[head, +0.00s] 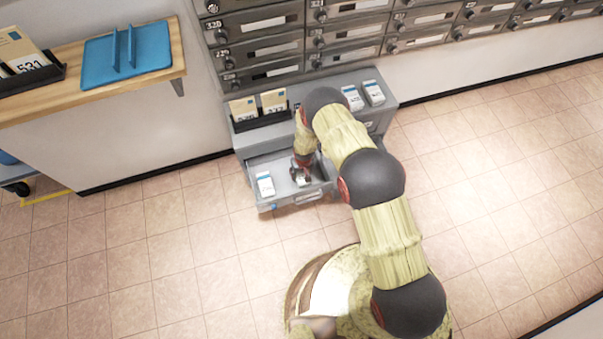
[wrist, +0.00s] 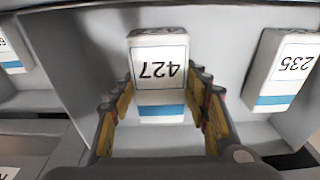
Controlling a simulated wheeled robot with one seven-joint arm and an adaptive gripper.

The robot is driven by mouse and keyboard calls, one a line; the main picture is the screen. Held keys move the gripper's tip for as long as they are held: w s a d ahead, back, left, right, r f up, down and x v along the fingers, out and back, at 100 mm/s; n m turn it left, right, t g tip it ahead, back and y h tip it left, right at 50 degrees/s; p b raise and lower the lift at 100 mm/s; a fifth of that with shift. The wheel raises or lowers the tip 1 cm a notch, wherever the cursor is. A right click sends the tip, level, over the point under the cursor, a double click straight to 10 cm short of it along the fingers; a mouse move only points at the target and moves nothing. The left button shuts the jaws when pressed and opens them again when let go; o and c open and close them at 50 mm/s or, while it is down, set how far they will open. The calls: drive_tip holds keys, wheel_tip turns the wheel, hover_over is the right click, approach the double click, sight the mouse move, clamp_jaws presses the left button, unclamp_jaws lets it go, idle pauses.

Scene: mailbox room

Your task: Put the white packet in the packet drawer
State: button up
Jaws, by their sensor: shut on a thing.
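The white packet (wrist: 158,75), numbered 427 with a blue band, is between the two fingers of my gripper (wrist: 161,92) in the wrist view. My gripper is shut on it. The packet drawer (head: 291,202) is pulled out of the grey cabinet. In the head view my gripper (head: 302,165) reaches down into the drawer, with the held packet (head: 304,181) low inside it. I cannot tell whether the packet touches the drawer floor.
The cabinet top (head: 331,86) holds two more white packets (head: 363,96) at the right and envelopes (head: 273,101) in a black rack at the left. Mailboxes (head: 262,46) line the wall behind. A wooden shelf (head: 150,71) is at the left. The floor is clear.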

drive_tip(key=o, duration=1.3)
drive_tip(key=shift+r, duration=0.15)
drive_tip(key=r, duration=0.4)
drive_tip(key=s+r, duration=0.1)
drive_tip(key=r, duration=0.6)
drive_tip(key=shift+s+d+r, duration=0.2)
drive_tip(key=shift+s+r, duration=0.05)
drive_tip(key=shift+r, duration=0.05)
